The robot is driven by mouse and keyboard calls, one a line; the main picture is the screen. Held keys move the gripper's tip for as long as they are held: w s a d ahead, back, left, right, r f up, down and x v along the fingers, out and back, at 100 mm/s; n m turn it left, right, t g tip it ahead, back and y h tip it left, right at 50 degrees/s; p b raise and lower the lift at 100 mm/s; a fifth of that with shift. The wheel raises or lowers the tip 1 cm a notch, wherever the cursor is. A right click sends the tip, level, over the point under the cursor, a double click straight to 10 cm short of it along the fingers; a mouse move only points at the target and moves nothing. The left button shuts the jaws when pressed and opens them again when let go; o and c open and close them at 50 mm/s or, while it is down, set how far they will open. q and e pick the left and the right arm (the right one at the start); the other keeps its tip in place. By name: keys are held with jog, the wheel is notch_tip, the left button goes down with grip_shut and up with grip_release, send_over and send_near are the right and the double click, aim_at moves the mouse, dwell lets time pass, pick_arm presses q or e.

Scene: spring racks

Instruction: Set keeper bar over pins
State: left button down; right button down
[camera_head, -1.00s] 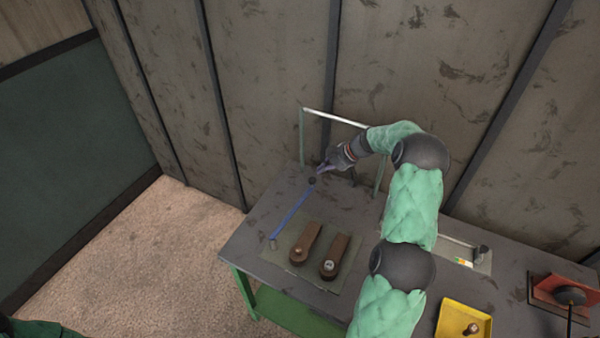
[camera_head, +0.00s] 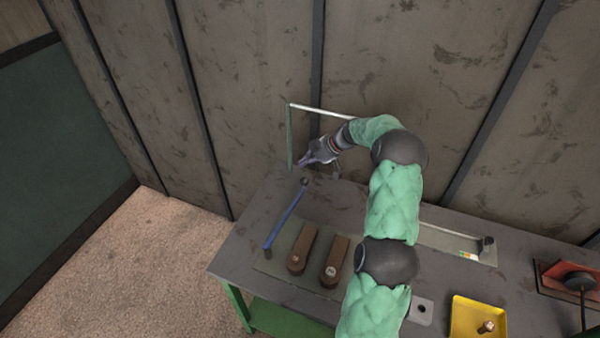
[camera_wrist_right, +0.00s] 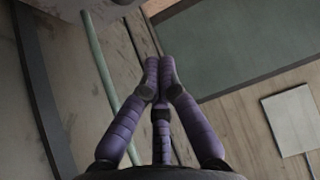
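My right gripper (camera_head: 306,160) hangs past the bar's far end, by a thin upright frame. Its purple fingers (camera_wrist_right: 160,72) converge in the right wrist view, with nothing seen between them; how far they are closed is unclear. My left gripper is not seen.
The grey table (camera_head: 237,248) has a thin frame (camera_head: 290,140) at its back edge, near the wall. A yellow tray (camera_head: 470,315) with a small brass part stands at front right. A red stand (camera_head: 566,280) is at far right. My right arm crosses above the table.

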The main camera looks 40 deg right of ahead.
jog(key=p+x, duration=0.1)
jog(key=x, duration=0.9)
jog(key=s+d, duration=0.2)
jog(key=s, duration=0.1)
jog(key=shift+s+d+f+p, duration=0.15)
jog(key=shift+s+f+p, duration=0.05)
jog(key=shift+f+p, duration=0.15)
